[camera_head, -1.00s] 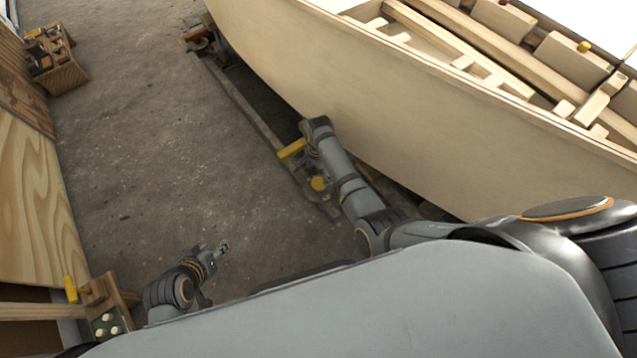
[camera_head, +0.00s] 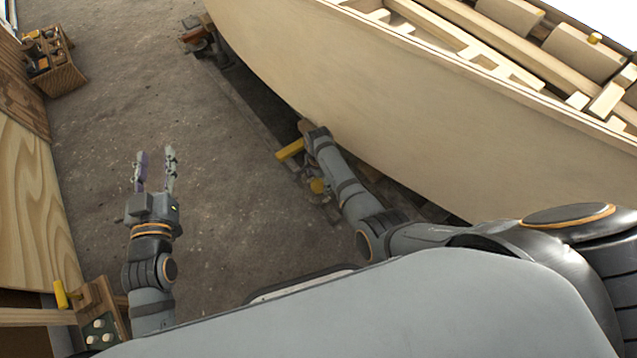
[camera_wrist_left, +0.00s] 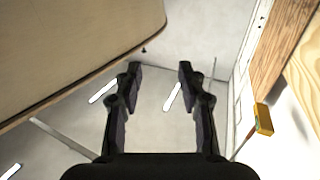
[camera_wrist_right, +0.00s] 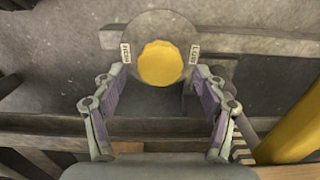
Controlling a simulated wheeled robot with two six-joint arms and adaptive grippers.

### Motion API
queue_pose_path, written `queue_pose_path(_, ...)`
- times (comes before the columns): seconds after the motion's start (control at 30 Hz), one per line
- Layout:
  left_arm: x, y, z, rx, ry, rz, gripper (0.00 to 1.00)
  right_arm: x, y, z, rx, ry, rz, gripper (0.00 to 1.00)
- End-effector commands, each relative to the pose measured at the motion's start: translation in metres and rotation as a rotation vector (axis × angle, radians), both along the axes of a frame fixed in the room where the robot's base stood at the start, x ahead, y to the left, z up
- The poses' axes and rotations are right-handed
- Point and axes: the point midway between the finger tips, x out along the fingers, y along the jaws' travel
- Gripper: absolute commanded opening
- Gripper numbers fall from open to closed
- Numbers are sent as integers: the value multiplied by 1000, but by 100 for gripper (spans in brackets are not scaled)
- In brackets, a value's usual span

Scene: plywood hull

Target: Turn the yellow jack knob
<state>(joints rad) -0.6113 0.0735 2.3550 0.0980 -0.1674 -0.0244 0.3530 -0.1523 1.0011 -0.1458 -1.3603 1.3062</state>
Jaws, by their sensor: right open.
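The yellow jack knob (camera_head: 318,186) sits low beside the hull in the head view, next to my right forearm. In the right wrist view the round knob (camera_wrist_right: 160,64) is face-on, on a grey disc (camera_wrist_right: 145,24) with a small label on each side. My right gripper (camera_wrist_right: 154,80) is open, its fingers spread to the left and right below the knob in the picture; contact cannot be told.
The plywood hull (camera_head: 400,105) rises close beside my right arm. A yellow bar (camera_head: 290,149) lies near the right wrist and fills the right edge of the right wrist view (camera_wrist_right: 296,132). A wooden crate (camera_head: 62,76) stands at far left. The floor between is clear.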

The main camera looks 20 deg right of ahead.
Motion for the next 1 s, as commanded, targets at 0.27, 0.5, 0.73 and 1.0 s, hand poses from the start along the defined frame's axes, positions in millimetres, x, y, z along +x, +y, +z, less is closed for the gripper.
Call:
queue_pose_path(0.27, 1, 0, 65, 5, -266, 3, 40, 0, 0, -13, 0, 0, 0, 72)
queue_pose_path(0.5, -4, 0, 94, 8, -385, 4, 40, 0, 0, -17, 0, -1, 0, 72)
queue_pose_path(0.73, -5, 0, 98, 9, -399, 4, 40, 0, 0, -17, 0, 0, 0, 72)
queue_pose_path(1.0, -5, 0, 97, 8, -397, 4, 40, 0, 0, -17, 0, 0, 0, 46)
